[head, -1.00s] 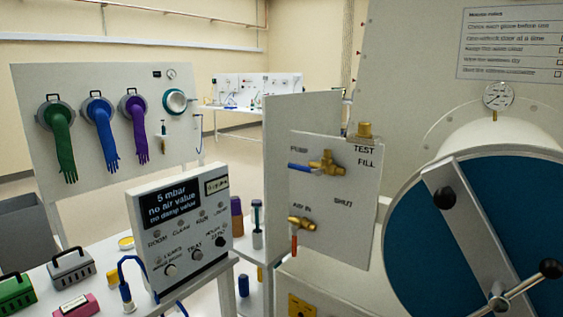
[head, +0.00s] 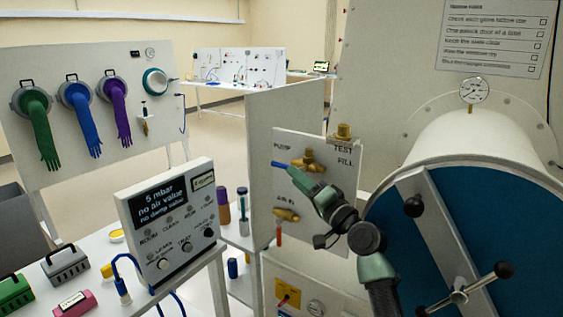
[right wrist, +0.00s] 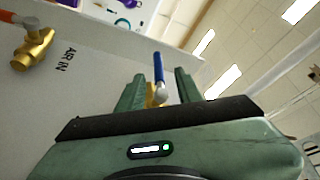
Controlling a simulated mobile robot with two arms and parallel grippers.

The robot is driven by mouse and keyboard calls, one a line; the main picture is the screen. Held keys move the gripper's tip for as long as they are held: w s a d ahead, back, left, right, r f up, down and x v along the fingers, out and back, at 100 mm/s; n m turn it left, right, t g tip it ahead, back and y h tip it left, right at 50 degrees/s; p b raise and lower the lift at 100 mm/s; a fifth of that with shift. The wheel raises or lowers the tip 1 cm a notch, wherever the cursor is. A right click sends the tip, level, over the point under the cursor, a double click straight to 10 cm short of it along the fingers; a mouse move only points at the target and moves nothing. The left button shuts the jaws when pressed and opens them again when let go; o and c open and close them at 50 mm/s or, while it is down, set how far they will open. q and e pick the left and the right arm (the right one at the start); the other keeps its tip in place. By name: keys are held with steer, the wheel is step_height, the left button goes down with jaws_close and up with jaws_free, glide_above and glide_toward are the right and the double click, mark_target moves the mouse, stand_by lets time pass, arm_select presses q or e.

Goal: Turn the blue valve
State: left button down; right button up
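The blue valve is on the white upright panel (head: 267,190), at the label PUMP. Its blue lever (head: 281,164) points left from a brass body (head: 308,155). My right gripper (head: 291,170) is at this lever, partly covering the valve. In the right wrist view the blue lever (right wrist: 158,68) shows between the two green fingers of the right gripper (right wrist: 160,84). The fingers stand apart, with gaps on both sides of the lever, so the gripper is open. The brass body is mostly hidden there. My left gripper is not in view.
Below is a second brass valve (head: 284,215) with an orange-red handle (head: 279,236), marked AIR IN. A large round blue door (head: 400,240) with a crank (head: 461,292) stands close on the right. A display box (head: 168,215) stands left.

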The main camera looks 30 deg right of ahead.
mark_target(281, 166)
steer(key=p+x, duration=0.2)
steer(key=x, duration=0.5)
steer(key=shift+w+a+f, duration=0.1)
steer(key=shift+w, duration=0.2)
jaws_close()
steer(key=shift+f, duration=0.1)
stand_by(1.0)
